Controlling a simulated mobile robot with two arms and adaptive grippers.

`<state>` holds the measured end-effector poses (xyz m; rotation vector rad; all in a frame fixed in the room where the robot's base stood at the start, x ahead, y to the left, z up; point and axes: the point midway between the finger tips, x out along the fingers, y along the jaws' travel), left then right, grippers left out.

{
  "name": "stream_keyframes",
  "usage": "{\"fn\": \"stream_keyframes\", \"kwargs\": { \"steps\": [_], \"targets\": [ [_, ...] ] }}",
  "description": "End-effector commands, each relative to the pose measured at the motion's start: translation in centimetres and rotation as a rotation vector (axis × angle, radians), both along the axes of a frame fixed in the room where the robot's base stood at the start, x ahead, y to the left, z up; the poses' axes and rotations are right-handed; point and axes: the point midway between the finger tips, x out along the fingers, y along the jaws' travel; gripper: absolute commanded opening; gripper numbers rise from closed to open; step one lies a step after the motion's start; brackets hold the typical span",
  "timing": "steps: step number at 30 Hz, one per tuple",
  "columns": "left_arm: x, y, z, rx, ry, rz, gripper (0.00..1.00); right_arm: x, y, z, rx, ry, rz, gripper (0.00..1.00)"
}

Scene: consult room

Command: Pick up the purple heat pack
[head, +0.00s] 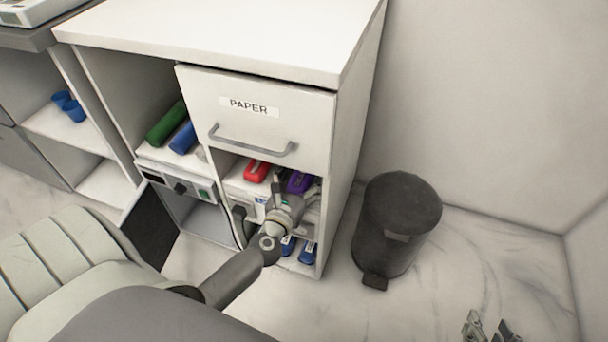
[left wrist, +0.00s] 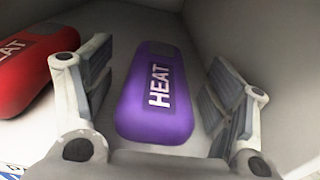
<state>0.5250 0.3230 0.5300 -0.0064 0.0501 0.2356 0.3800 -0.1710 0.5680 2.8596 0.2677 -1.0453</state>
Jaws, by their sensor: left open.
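The purple heat pack (left wrist: 158,95) lies flat on a shelf, with white HEAT lettering. It also shows in the head view (head: 299,182), partly hidden by my left gripper. My left gripper (left wrist: 165,100) is open, with one finger on each side of the purple pack and visible gaps between. In the head view my left gripper (head: 294,190) reaches into the shelf compartment below the PAPER drawer. My right gripper (head: 488,328) shows at the bottom right edge, its fingers apart and empty, away from the cabinet.
A red heat pack (left wrist: 28,68) lies left of the purple one, close to the left finger. A compartment wall (left wrist: 270,55) stands close on the right. The PAPER drawer (head: 240,130) is above. A dark bin (head: 398,225) stands right of the cabinet.

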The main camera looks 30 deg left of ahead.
Motion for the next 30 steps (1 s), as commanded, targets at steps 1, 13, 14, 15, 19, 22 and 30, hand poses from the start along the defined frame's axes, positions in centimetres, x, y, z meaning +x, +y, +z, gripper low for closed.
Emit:
{"fn": "stream_keyframes", "kwargs": {
  "steps": [1, 13, 14, 15, 19, 22, 30],
  "targets": [
    [0.44, 0.09, 0.03, 0.0, -0.001, -0.001, 0.77, -0.01, 0.0, 0.01, 0.0, 0.001, 0.0, 0.4],
    [0.77, 0.18, -0.04, 0.0, 0.0, 0.0, 0.65, -0.07, 0.0, -0.08, -0.001, 0.005, 0.0, 0.4],
    [0.77, 0.18, -0.04, 0.0, 0.0, 0.0, 0.61, -0.07, 0.0, -0.08, -0.001, 0.005, 0.0, 0.4],
    [0.76, 0.19, -0.04, 0.0, 0.0, 0.0, 0.56, -0.07, 0.0, -0.08, -0.001, 0.005, 0.0, 0.4],
    [0.76, 0.19, -0.04, 0.0, 0.0, 0.0, 0.39, -0.08, 0.0, -0.09, -0.001, 0.006, 0.001, 0.4],
    [0.76, 0.19, -0.04, 0.0, 0.0, 0.0, 0.26, -0.09, 0.01, -0.1, -0.001, 0.006, 0.001, 0.4],
    [0.77, 0.22, 0.06, 0.0, -0.001, 0.001, 0.21, -0.11, 0.02, -0.11, -0.001, 0.007, 0.001, 0.4]
  ]
}}
